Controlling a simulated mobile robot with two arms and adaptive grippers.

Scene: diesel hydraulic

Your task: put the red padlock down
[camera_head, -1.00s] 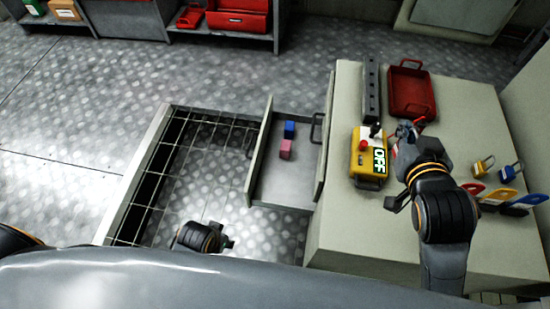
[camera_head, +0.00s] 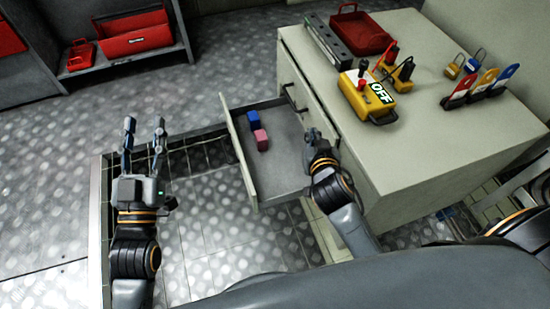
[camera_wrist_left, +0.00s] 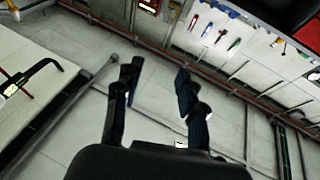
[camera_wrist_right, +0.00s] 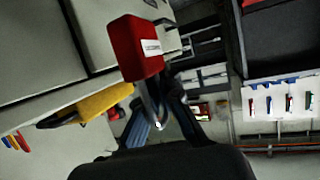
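The red padlock (camera_wrist_right: 137,48) shows close up in the right wrist view, with a white label on its body. Its shackle is between the fingers of my right gripper (camera_wrist_right: 160,108), which appears shut on it. In the head view my right gripper (camera_head: 316,140) is over the right side of the open drawer (camera_head: 285,165), beside the cabinet front; the padlock is hidden there. My left gripper (camera_head: 143,135) is raised with its fingers apart and empty, left of the drawer; the left wrist view also shows the gap between its fingers (camera_wrist_left: 158,95).
A blue block (camera_head: 253,118) and a pink block (camera_head: 262,140) lie in the drawer. The cabinet top (camera_head: 440,140) holds a yellow OFF box (camera_head: 362,98), a red tray (camera_head: 360,32), other padlocks (camera_head: 462,66) and several coloured tags (camera_head: 483,86). The drawer's front part is clear.

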